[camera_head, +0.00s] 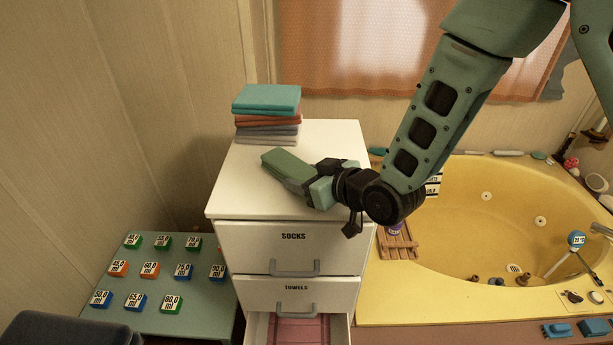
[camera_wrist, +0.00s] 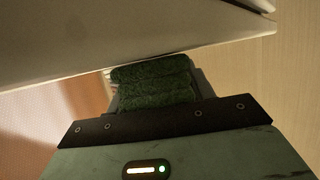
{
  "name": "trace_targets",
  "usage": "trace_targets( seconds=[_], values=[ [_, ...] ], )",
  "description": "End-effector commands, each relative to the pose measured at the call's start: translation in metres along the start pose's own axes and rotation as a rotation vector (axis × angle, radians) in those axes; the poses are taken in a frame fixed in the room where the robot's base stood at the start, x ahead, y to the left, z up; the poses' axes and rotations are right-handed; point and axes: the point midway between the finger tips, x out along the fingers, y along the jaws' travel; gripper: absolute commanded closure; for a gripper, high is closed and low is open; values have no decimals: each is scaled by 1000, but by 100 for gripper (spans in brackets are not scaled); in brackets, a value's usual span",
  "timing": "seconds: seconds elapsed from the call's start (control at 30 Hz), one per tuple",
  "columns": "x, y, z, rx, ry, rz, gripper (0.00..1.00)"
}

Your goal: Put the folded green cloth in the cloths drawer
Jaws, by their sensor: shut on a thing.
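The folded green cloth (camera_head: 283,166) is held in my gripper (camera_head: 316,188), its free end pointing left over the white chest of drawers (camera_head: 338,145). The cloth also shows in the wrist view (camera_wrist: 152,90), pinched in the jaws. In the head view it appears over the chest top; I cannot tell whether it touches. The chest front has a drawer labelled SOCKS (camera_head: 293,248) and one labelled TOWELS (camera_head: 296,296), both closed. Below them a drawer (camera_head: 340,332) stands open with a pink-red cloth (camera_head: 298,331) inside; its label is not visible. No cloths label is readable.
A stack of folded cloths (camera_head: 266,115), teal on top, stands at the back left of the chest top. A green table (camera_head: 205,318) with several labelled blocks is at left. A yellow tub (camera_head: 470,230) with a wooden rack (camera_head: 397,243) is at right.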

Motion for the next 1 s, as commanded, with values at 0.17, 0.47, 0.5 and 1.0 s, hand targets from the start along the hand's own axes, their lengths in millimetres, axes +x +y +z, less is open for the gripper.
trace_targets(
  seconds=[0.17, 0.47, 0.5, 1.0],
  values=[
    [1, 0, 2, 1, -1, 0, 26],
    [0, 0, 0, 1, -1, 0, 26],
    [-1, 0, -1, 1, -1, 0, 26],
    [-62, 0, 0, 0, 1, 0, 26]
  ],
)
